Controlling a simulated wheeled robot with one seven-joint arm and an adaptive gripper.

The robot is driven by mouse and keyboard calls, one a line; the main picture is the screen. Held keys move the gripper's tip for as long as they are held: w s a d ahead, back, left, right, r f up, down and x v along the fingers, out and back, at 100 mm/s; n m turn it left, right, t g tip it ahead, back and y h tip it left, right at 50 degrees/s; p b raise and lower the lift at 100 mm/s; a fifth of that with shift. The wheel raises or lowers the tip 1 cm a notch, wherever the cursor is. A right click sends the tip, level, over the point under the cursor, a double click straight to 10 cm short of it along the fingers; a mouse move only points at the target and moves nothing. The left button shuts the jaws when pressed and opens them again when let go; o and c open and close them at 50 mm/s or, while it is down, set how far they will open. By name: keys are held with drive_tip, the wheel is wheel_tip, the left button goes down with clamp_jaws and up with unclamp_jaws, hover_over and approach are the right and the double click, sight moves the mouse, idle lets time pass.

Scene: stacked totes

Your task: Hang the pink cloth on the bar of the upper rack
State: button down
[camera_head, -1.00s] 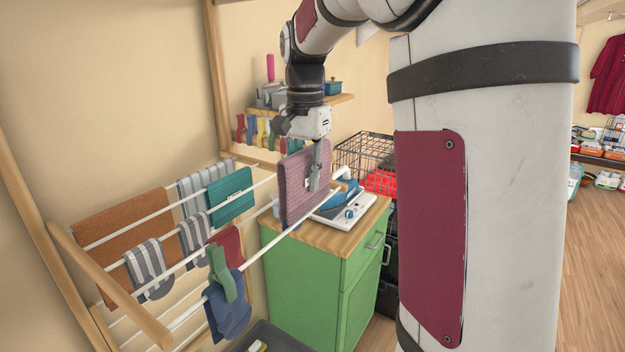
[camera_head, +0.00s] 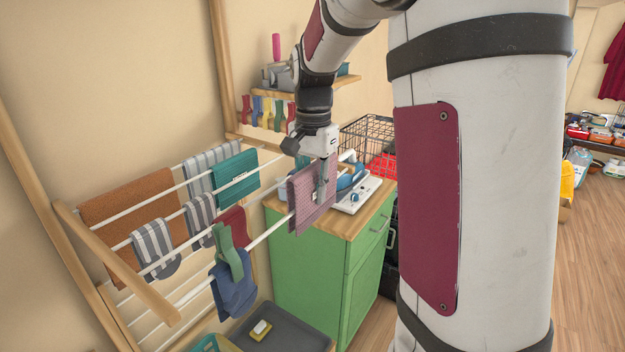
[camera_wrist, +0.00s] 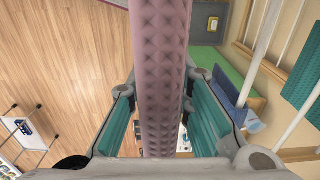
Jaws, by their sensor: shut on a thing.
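The pink cloth (camera_head: 303,208) is a ribbed mauve-pink panel at the right end of the rack's front bars. My gripper (camera_head: 323,190) points down and is shut on it near its right side. In the wrist view the cloth (camera_wrist: 160,60) runs as a textured strip between the teal finger pads (camera_wrist: 165,125). The upper rack's white bar (camera_head: 268,233) runs up to the cloth's left edge and is hidden beyond it. I cannot tell whether the cloth lies over the bar or in front of it.
A grey tray (camera_head: 285,330) lies below.

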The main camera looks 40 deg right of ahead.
sight(314, 164)
drive_tip(key=shift+f+b, duration=0.45)
drive_tip(key=shift+f, duration=2.55)
drive_tip(key=c, duration=1.4)
unclamp_jaws()
drive_tip(key=shift+o, duration=0.2)
drive_tip(key=shift+r, duration=0.1)
wheel_tip(314, 164, up, 12)
drive_tip(key=shift+f, duration=0.1)
